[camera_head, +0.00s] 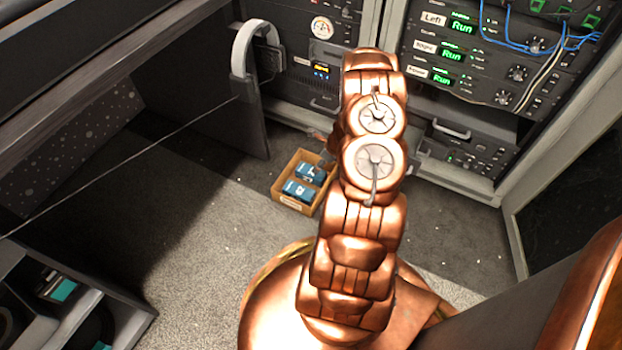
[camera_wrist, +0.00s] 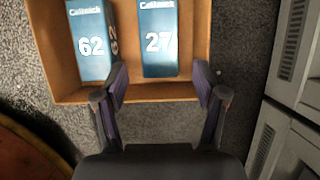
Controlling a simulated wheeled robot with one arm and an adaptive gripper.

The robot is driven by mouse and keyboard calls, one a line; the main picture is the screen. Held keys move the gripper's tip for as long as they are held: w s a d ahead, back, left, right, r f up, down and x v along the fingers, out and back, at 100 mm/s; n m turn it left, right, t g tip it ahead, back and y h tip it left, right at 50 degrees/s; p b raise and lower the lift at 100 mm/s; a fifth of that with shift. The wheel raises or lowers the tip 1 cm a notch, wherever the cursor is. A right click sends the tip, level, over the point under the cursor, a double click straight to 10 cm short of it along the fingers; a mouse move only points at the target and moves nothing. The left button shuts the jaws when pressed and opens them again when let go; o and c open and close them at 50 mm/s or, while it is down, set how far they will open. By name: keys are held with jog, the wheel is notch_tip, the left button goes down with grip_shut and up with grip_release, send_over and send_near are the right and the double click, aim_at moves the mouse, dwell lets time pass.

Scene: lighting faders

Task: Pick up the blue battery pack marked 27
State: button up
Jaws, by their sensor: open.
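The blue battery pack marked 27 (camera_wrist: 158,40) stands in a cardboard box (camera_wrist: 185,92), with its white number facing my wrist camera. Another blue pack marked 62 (camera_wrist: 90,42) is to its left in the same box, with a gap between them. My gripper (camera_wrist: 161,85) is open and empty, with its fingertips over the box's near edge, one on each side of the lower end of pack 27.
Equipment racks (camera_head: 455,70) with green displays and blue cables stand behind and to the right of the box. A dark panel with headphones (camera_head: 243,50) hung on it is at the back left. Grey carpet (camera_head: 195,235) left of the box is clear.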

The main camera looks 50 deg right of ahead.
aim_at(311, 174)
jog(key=shift+x, duration=0.8)
jog(key=shift+w+b+x, duration=0.15)
jog(key=shift+b+x, duration=0.7)
jog(key=shift+x, duration=0.75)
jog(key=shift+w+b+x, duration=0.15)
jog(key=shift+b+x, duration=0.7)
jog(key=shift+x, duration=0.8)
jog(key=shift+a+f, duration=0.1)
jog(key=shift+a, duration=0.05)
grip_shut()
